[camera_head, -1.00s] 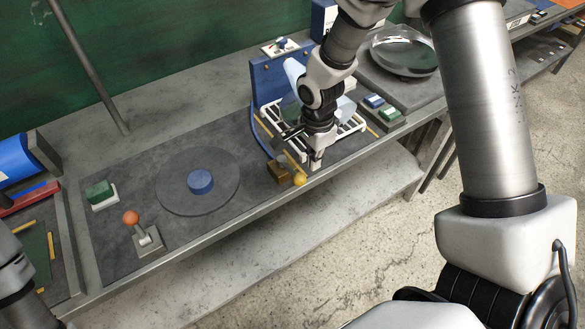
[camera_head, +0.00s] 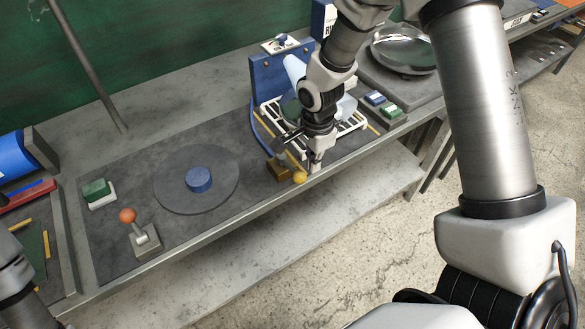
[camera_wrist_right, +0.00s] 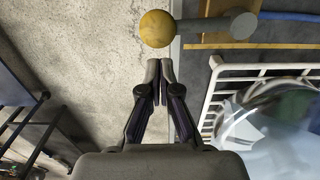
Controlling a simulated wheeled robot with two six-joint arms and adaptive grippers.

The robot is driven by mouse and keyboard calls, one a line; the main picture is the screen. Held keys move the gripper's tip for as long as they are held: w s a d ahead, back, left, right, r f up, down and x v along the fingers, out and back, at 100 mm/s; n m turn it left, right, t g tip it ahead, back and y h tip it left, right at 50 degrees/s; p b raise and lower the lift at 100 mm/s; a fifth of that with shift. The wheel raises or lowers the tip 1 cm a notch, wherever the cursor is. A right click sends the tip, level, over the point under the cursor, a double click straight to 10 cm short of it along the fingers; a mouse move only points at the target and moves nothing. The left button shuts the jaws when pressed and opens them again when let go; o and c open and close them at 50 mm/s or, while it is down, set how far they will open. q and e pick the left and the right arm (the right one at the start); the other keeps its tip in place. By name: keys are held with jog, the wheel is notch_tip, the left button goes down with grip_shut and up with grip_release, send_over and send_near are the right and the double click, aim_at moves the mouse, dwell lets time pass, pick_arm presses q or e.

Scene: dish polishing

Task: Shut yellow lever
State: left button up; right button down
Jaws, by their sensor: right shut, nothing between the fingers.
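The yellow lever has a round yellow ball knob (camera_head: 299,177) near the front edge of the bench, beside a brass block (camera_head: 278,170). In the right wrist view the ball (camera_wrist_right: 156,28) sits on a rod that runs right to a grey round pivot. My right gripper (camera_head: 315,168) is just right of the ball in the head view. In the wrist view its fingertips (camera_wrist_right: 160,62) are shut and empty, pointing at the ball with a small visible gap. I cannot tell the depth between them. My left gripper is out of view; only part of my left arm shows.
A white rack (camera_head: 352,127) with a clear dish (camera_wrist_right: 265,125) stands just behind the gripper. An orange-knobbed lever (camera_head: 127,215), a round turntable (camera_head: 170,194) and a green button (camera_head: 97,188) are to the left. Open floor lies in front of the bench.

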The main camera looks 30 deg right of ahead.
aim_at(299, 175)
jog(key=a, duration=0.1)
jog(key=a+f, duration=0.1)
jog(key=a+p, duration=0.1)
jog(key=shift+s+f, duration=0.25)
jog(key=shift+f, duration=0.05)
dwell(0.6)
jog(key=shift+a+p, duration=0.4)
jog(key=shift+p, duration=0.2)
jog(key=shift+s+a, duration=0.1)
jog(key=shift+a, duration=0.25)
